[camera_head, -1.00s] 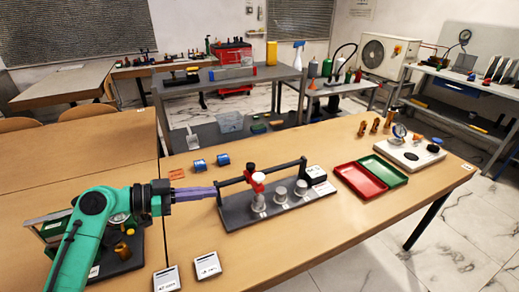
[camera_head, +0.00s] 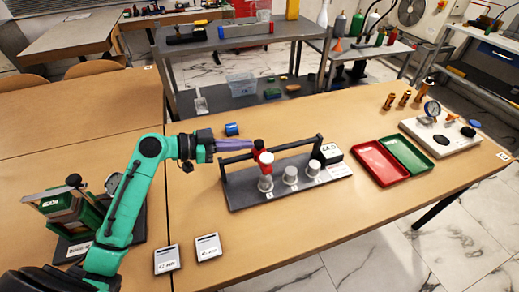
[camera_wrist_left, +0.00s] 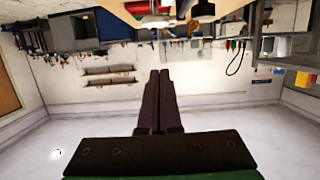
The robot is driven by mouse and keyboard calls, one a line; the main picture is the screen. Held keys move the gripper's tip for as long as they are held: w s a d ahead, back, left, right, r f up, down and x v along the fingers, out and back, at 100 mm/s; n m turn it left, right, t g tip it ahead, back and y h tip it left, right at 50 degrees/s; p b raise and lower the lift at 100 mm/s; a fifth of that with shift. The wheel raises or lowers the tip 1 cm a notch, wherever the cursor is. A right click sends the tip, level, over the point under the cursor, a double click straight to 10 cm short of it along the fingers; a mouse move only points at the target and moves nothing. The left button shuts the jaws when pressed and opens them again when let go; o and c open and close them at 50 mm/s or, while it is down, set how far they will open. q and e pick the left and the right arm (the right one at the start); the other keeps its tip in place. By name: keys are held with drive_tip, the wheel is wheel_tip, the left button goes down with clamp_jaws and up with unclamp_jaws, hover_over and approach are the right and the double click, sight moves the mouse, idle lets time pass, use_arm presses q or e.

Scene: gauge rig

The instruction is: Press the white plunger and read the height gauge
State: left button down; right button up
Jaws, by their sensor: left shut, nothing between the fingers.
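The gauge rig (camera_head: 240,195) is a dark base on the table with a black bar along its back.
Two more grey cylinders (camera_head: 290,174) stand on the rig. Red (camera_head: 380,162) and green (camera_head: 407,154) trays lie to its right, with a dial gauge (camera_head: 432,108) beyond. Two small cards (camera_head: 167,259) lie in front. A blue cylinder (camera_head: 231,129) is behind my gripper.

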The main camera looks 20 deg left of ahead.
sight(266, 166)
use_arm(q)
drive_tip(key=w+d+f, duration=0.1)
drive_tip(key=w+d+f+p, duration=0.1)
drive_tip(key=f, duration=0.1)
drive_tip(key=d+f+p, duration=0.1)
drive_tip(key=d, duration=0.1)
drive_tip(key=shift+w+f, duration=0.15)
drive_tip(key=shift+w, duration=0.25)
drive_tip(key=shift+f, duration=0.5)
wheel_tip(266, 166, down, 2)
drive_tip(key=b, duration=0.3)
drive_tip(key=shift+s+f, duration=0.15)
drive_tip(key=shift+f, duration=0.1)
